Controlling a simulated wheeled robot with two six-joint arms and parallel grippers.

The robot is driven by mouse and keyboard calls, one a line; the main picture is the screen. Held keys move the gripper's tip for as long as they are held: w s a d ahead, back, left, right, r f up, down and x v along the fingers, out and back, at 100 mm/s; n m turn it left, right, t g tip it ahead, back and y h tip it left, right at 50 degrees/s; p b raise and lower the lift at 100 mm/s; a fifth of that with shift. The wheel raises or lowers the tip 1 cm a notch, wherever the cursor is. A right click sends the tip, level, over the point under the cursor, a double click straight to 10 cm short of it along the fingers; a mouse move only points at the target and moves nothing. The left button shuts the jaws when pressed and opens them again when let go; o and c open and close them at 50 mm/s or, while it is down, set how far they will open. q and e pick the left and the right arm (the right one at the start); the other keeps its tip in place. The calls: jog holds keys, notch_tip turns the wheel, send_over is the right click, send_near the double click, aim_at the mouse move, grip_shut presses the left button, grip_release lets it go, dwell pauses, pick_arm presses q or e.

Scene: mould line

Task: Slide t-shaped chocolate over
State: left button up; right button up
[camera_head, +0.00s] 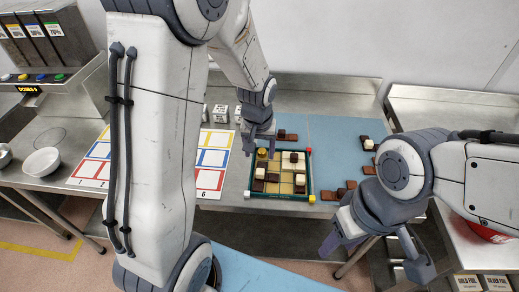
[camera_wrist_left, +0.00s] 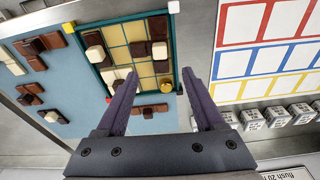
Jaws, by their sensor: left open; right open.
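Several brown chocolate pieces, some with raised dark or cream blocks, lie on a blue mat (camera_head: 330,130). One (camera_head: 287,136) is just behind the green-framed tray (camera_head: 280,198); it shows in the left wrist view (camera_wrist_left: 152,111) between my fingers. Another (camera_head: 338,191) lies right of the tray; more lie at the left of the wrist view (camera_wrist_left: 38,44). I cannot tell surely which is T-shaped. Dark and cream pieces and a round gold piece (camera_head: 262,153) sit on the tray's yellow grid. My left gripper (camera_head: 262,140) is open above the tray's back left corner. My right gripper (camera_head: 372,258) is open, empty, at front right.
A card with red, blue and yellow boxes (camera_head: 100,165) lies left of the tray, with small white labelled blocks (camera_head: 220,113) behind it. A white bowl (camera_head: 41,162) stands at the far left. The mat behind and right of the tray has clear patches.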

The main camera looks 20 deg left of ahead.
aim_at(260, 171)
pick_arm(q)
jog(key=f, duration=0.3)
jog(key=w+f, duration=0.1)
jog(key=f, duration=0.6)
jog(key=shift+w+a+f+p, duration=0.1)
jog(key=shift+w+a+p, duration=0.1)
jog(key=shift+p, duration=0.1)
grip_shut()
